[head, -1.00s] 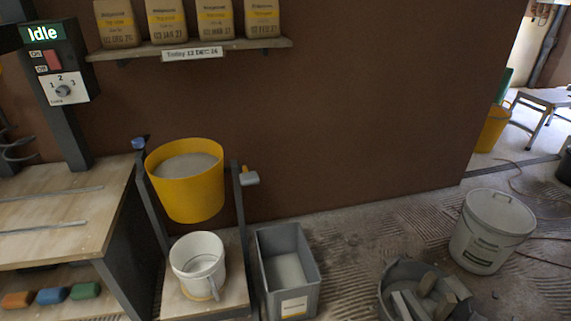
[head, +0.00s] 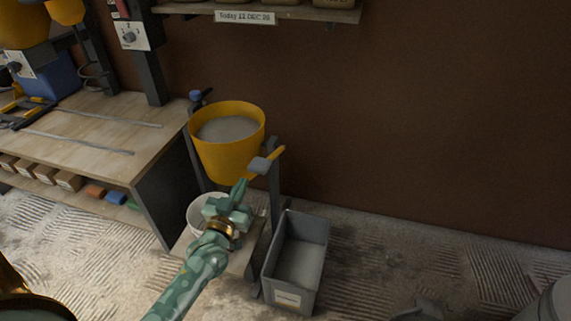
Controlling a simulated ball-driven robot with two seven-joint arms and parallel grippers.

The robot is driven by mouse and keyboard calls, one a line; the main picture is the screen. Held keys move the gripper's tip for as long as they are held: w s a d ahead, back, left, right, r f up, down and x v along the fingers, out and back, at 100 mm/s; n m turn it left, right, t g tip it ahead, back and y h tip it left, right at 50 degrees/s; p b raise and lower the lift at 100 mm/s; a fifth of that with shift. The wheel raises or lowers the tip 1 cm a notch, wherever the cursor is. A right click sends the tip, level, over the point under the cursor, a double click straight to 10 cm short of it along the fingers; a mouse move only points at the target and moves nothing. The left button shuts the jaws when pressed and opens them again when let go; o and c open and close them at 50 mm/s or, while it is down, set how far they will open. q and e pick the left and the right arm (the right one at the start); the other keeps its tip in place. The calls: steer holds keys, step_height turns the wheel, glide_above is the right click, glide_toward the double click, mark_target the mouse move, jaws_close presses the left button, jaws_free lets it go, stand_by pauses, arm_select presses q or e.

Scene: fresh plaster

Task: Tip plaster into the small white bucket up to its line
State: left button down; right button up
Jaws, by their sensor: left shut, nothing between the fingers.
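A yellow tub (head: 229,152) full of grey plaster (head: 227,129) hangs upright in a dark stand. A grey block with a yellow grip (head: 265,165) sits at the stand's right post. The small white bucket (head: 195,213) stands below the tub on the stand's wooden base. My left arm hides much of the bucket, and its line and contents do not show. My left gripper (head: 240,184) is shut and empty, in front of the bucket and just below the grey block. I cannot tell whether it touches anything. My right gripper is out of view.
A grey rectangular bin (head: 316,258) stands close to the right of the stand. A wooden workbench (head: 90,122) stands to the left, with coloured blocks on its lower shelf. A wall shelf (head: 300,12) is above.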

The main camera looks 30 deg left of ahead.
mark_target(252, 169)
arm_select(q)
steer(key=shift+s+a+r, duration=0.1)
steer(key=shift+a+r, duration=0.05)
steer(key=shift+r, duration=0.2)
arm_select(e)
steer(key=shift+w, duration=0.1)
